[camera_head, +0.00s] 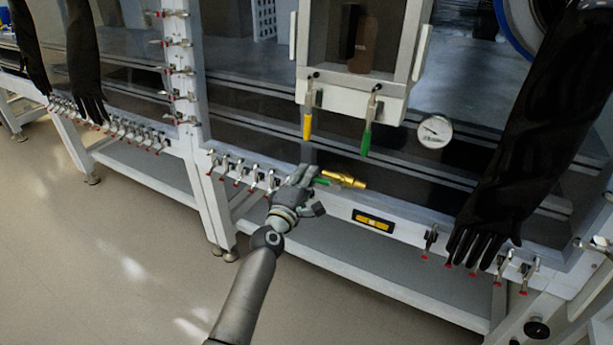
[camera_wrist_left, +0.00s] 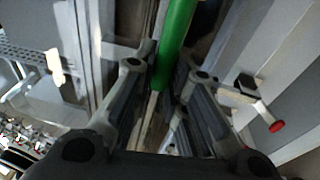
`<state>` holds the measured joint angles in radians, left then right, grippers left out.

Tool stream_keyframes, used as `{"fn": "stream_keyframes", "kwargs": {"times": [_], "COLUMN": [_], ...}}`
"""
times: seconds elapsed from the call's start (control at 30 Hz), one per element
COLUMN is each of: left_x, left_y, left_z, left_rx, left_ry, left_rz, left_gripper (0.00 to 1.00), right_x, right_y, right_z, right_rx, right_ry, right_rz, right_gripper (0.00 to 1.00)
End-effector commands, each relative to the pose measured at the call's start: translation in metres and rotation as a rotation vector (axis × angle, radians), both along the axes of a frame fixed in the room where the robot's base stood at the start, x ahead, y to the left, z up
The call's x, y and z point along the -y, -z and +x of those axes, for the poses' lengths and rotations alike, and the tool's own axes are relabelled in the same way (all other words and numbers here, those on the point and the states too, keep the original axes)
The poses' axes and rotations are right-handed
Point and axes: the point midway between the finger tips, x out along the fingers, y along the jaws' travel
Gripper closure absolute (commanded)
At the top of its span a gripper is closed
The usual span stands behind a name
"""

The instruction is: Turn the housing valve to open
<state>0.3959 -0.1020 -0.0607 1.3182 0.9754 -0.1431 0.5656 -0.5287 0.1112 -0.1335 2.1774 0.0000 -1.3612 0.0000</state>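The housing valve is a brass-coloured body (camera_head: 345,180) with a green lever, set on the white front rail of the glovebox in the head view. My left gripper (camera_head: 303,174) is at the left end of this lever. In the left wrist view the green lever (camera_wrist_left: 176,42) runs down between my two fingertips (camera_wrist_left: 168,72), which close against it from both sides. The brass body does not show clearly in the wrist view. My right gripper is not in view.
A yellow handle (camera_head: 307,124) and a green handle (camera_head: 366,138) hang below the transfer box above the valve. A round gauge (camera_head: 434,131), a yellow level (camera_head: 373,221) and a black glove (camera_head: 510,170) are to the right. Several red-tipped clamps line the rail.

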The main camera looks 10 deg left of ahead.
Motion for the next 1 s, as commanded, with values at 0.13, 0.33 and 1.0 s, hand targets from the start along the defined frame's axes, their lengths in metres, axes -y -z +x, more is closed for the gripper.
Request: {"fn": "stream_keyframes", "kwargs": {"times": [0.13, 0.33, 1.0], "left_x": [0.000, 0.000, -0.016], "left_y": [0.001, 0.001, 0.008], "left_z": [0.000, 0.000, -0.075], "left_rx": [-0.002, 0.000, -0.003], "left_ry": [0.000, 0.001, -0.001], "left_rz": [0.001, 0.003, 0.003], "left_gripper": [0.65, 0.65, 0.65], "right_x": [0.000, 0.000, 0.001], "right_y": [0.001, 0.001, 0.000], "right_z": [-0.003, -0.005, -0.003], "right_rx": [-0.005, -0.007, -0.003], "right_ry": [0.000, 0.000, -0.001], "right_rz": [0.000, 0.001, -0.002], "right_gripper": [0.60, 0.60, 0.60]}}
